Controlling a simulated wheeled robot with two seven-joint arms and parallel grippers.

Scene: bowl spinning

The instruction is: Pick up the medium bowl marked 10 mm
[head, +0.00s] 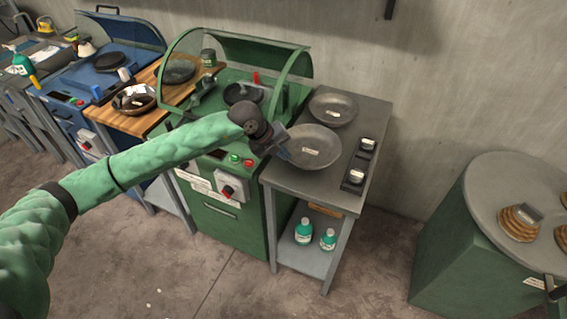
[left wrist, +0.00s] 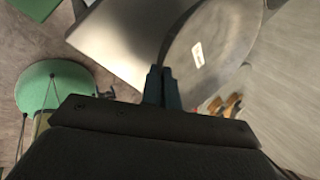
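A wide grey metal bowl (head: 318,137) with a small white label is at the front of the grey side table. Its label is too small to read. A smaller grey bowl (head: 333,105), also labelled, sits behind it. My left gripper (head: 284,150) is at the left rim of the front bowl. In the left wrist view its fingers (left wrist: 162,86) are close together with the rim of this bowl (left wrist: 222,40) between them. I cannot tell whether the bowl is raised off the table. My right gripper is not in view.
The grey table (head: 312,190) also holds a dark tray (head: 352,180) with two small jars. Green bottles (head: 304,231) stand on its lower shelf. A green machine (head: 225,215) with a clear curved hood is to the left. A round green stand (head: 450,245) with wooden rings is to the right.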

